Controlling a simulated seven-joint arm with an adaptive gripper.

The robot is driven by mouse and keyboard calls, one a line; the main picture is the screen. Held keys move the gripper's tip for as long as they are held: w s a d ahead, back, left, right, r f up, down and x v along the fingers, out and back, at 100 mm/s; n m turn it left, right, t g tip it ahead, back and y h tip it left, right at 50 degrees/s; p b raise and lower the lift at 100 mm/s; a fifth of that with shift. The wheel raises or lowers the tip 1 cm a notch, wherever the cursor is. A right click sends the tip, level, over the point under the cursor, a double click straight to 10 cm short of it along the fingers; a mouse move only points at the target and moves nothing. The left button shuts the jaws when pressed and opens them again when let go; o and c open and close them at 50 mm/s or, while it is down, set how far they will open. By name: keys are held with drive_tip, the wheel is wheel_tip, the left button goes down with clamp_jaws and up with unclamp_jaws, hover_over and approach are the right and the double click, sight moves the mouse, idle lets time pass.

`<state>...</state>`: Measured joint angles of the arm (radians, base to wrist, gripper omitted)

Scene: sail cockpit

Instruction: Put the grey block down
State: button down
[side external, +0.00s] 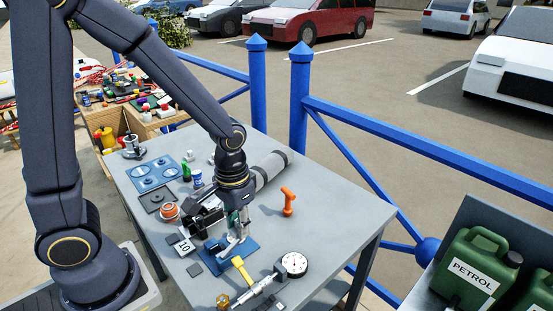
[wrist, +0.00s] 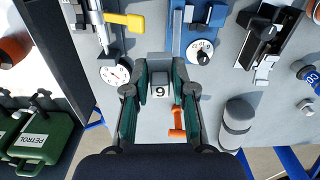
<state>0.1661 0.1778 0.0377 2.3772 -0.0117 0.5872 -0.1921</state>
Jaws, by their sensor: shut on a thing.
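The grey block (wrist: 158,70), with a "9" on a pale face, is in the wrist view between the green pads of my gripper (wrist: 160,78). My gripper is shut on it. In the side view my gripper (side external: 238,228) points down over the table (side external: 330,212), around the blue plate (side external: 240,257). The block is mostly hidden there, and I cannot tell whether it touches anything below.
An orange tool (side external: 288,201) and a grey cylinder (side external: 269,170) lie close by. A dial gauge (side external: 294,264) and a yellow-handled tool (side external: 242,270) are at the front. Bare table shows at the right.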

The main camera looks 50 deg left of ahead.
drive_tip(key=w+r+m, duration=0.2)
drive_tip(key=w+r, duration=0.2)
drive_tip(key=r, duration=0.1)
drive_tip(key=n, duration=0.1)
hover_over(302, 193)
drive_tip(key=s, duration=0.1)
wheel_tip(302, 193, down, 12)
drive_tip(key=shift+s+r, duration=0.1)
drive_tip(key=shift+w+f, duration=0.6)
drive_tip(key=shift+f, duration=1.5)
drive_tip(key=shift+f, duration=0.1)
